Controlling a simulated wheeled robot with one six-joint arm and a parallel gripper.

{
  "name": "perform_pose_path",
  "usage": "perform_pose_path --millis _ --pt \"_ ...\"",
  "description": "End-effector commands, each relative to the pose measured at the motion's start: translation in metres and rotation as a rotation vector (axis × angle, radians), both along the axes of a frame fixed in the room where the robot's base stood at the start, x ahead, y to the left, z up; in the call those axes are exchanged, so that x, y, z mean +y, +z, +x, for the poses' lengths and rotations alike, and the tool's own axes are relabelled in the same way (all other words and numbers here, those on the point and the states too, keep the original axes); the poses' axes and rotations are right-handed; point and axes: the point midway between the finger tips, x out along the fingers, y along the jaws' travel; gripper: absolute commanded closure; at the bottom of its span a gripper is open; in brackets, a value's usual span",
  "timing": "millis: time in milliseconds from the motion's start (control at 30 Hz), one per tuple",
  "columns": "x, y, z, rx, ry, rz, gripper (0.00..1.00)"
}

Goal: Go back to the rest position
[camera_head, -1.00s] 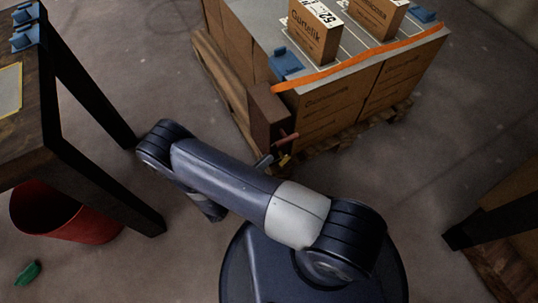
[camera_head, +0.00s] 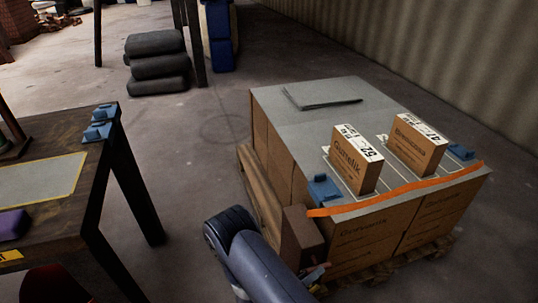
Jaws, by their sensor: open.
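Part of my arm (camera_head: 262,268) shows at the bottom middle, with a dark rounded joint at its upper end. The rest of the arm runs out of the picture at the bottom.
A pallet stack of cartons (camera_head: 368,243) carries two upright boxes (camera_head: 352,161) (camera_head: 415,146) and an orange strap (camera_head: 400,191). A wooden table (camera_head: 62,150) with blue clips (camera_head: 98,123) stands left. Floor (camera_head: 185,150) is clear between them. Dark sacks (camera_head: 158,68) lie behind.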

Motion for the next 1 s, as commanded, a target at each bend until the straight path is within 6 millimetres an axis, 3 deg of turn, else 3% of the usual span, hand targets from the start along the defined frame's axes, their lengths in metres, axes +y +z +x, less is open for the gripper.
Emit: perform_pose_path --millis 133,400,767,1000 --pt "-0.014 0.002 0.008 0.0 -0.005 0.0 0.59" --pt "-0.024 0.005 0.014 0.002 -0.001 -0.001 0.59" --pt "-0.022 0.005 0.013 0.002 -0.001 0.002 0.59" --pt "-0.004 0.002 0.003 0.001 0.006 -0.001 0.59"
